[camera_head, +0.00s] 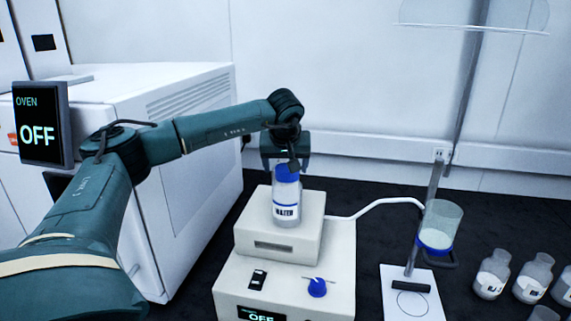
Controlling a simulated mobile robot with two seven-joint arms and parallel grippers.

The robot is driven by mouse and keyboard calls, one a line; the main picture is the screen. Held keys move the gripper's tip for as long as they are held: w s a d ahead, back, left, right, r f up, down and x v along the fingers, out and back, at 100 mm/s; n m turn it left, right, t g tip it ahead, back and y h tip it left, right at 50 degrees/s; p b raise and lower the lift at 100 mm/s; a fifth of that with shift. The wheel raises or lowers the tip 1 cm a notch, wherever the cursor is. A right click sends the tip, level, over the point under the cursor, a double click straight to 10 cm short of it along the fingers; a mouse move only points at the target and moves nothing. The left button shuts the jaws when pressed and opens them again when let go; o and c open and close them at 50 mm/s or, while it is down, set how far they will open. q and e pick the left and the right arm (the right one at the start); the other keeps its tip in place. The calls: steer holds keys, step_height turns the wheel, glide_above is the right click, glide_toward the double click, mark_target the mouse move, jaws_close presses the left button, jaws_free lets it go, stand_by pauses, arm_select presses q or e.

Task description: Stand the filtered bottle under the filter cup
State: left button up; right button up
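The filter cup (440,226), clear with a blue bottom band, is held on a stand at the right. Below it is the stand's white base plate (428,303) with a drawn circle and no bottle on it. Several small clear bottles with white labels stand right of it, among them one bottle (491,275); their labels are too small to read, so I cannot tell which is the filtered one. My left gripper (287,165) is at the blue cap of a bottle labelled WATER (286,200); its grip is unclear. My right gripper is not in view.
The WATER bottle is on a white device (285,255) with a blue knob, and a white tube (375,206) runs from it toward the cup. An oven (190,130) reading OFF stands at the left. A clear panel (475,14) hangs above. Dark bench is free behind the device.

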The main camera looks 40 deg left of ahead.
arm_select(q)
steer(key=shift+o, duration=0.8)
